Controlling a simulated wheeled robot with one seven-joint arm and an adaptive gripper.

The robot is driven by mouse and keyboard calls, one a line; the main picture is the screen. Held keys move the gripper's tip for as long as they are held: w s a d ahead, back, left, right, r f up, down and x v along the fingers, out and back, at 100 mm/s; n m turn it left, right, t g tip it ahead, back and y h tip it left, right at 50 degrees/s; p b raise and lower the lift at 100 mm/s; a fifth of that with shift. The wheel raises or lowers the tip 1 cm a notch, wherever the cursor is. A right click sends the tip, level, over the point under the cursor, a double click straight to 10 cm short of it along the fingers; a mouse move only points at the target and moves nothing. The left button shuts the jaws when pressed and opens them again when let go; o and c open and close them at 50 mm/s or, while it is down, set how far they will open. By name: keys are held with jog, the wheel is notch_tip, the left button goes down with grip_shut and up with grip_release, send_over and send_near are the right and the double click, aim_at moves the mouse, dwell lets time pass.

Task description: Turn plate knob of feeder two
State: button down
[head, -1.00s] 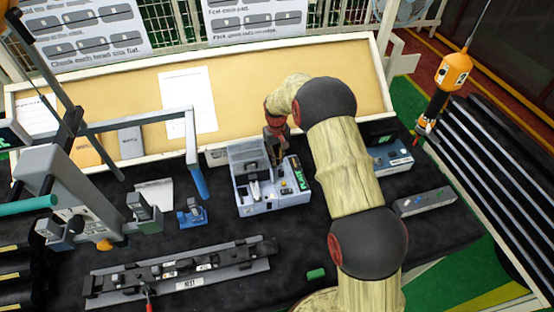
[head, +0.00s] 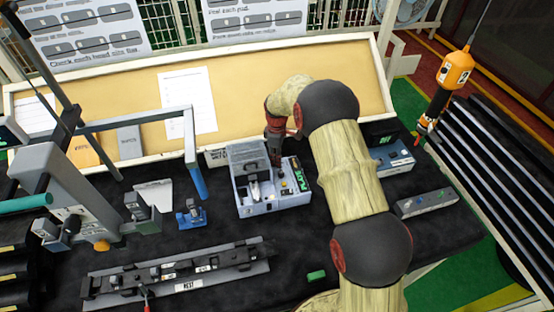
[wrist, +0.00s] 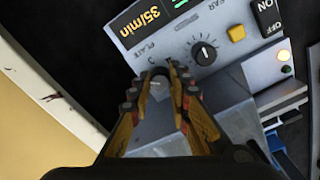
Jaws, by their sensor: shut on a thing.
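The feeder (head: 262,208) is a light grey-blue machine on the dark bench in the head view. Its panel (wrist: 235,85) shows in the wrist view with a 35/min display. My gripper (wrist: 161,80) is over the panel by the PLATE marking, its fingers shut around the plate knob (wrist: 160,90). The fingers hide much of that knob, so its pointer cannot be read. A black dial (wrist: 204,53) with a white pointer sits beside it, clear of the fingers. In the head view my gripper (head: 277,163) reaches down onto the feeder. I cannot read the feeder's number.
A yellow button (wrist: 236,33) and an ON/OFF switch (wrist: 268,16) sit close by on the panel. Another blue-grey machine (head: 393,160) stands right of my arm. A rail fixture (head: 180,273) lies in front, and a blue-handled metal frame (head: 196,180) stands left.

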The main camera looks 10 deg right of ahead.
jog(key=shift+w+r+n, duration=0.1)
jog(key=shift+w+n, duration=0.05)
jog(key=shift+n, duration=0.55)
jog(key=c, duration=1.7)
grip_release()
jog(key=shift+o, duration=0.3)
notch_tip(320, 180, up, 12)
